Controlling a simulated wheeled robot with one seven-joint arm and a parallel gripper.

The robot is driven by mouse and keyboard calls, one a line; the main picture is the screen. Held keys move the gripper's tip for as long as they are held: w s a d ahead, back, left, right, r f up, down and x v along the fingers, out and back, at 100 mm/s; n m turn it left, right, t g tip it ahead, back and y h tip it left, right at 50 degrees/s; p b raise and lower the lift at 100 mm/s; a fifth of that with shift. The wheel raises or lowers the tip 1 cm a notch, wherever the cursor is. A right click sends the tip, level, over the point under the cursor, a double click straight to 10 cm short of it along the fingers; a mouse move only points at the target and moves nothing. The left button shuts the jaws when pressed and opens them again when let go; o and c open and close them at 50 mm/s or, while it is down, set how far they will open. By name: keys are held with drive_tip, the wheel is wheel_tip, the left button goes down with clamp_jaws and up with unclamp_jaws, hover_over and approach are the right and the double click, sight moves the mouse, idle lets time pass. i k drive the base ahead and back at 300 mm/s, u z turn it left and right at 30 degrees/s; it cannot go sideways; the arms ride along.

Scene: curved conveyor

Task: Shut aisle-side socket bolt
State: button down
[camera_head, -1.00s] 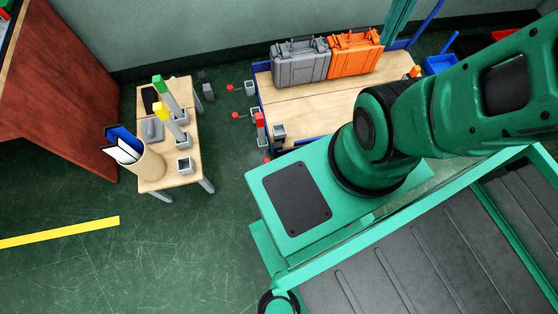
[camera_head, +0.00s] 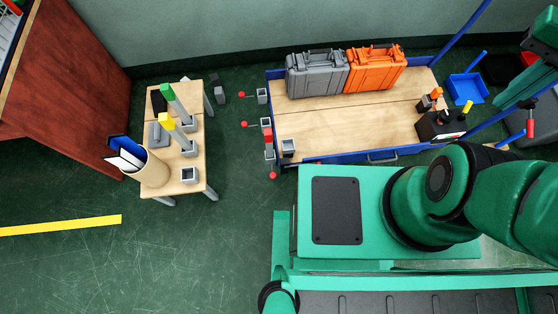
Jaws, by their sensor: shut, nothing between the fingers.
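Small grey sockets line the left end of a blue-edged wooden cart (camera_head: 345,130). Thin bolts with red ball knobs stick out there: an upper knob (camera_head: 242,95) left of a grey socket (camera_head: 262,95), a middle knob (camera_head: 244,124) left of a socket holding a red-topped post (camera_head: 268,136), and a lower knob (camera_head: 272,175) below that post. Another grey socket (camera_head: 288,146) on the cart top looks empty. Which bolt is the aisle-side one, and whether any is shut, I cannot tell. I cannot make out my gripper; my green arm (camera_head: 430,205) runs off the right edge.
A grey case (camera_head: 317,75) and an orange case (camera_head: 375,72) stand at the cart's back. A small wooden table (camera_head: 195,140) holds a green-topped post (camera_head: 178,105), a yellow-topped post (camera_head: 175,130), an empty socket (camera_head: 189,175) and a document holder (camera_head: 153,170). Green floor lies between.

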sight(273, 176)
drive_tip(key=k, duration=2.1)
drive_tip(key=u, duration=0.85)
drive_tip(key=i, duration=1)
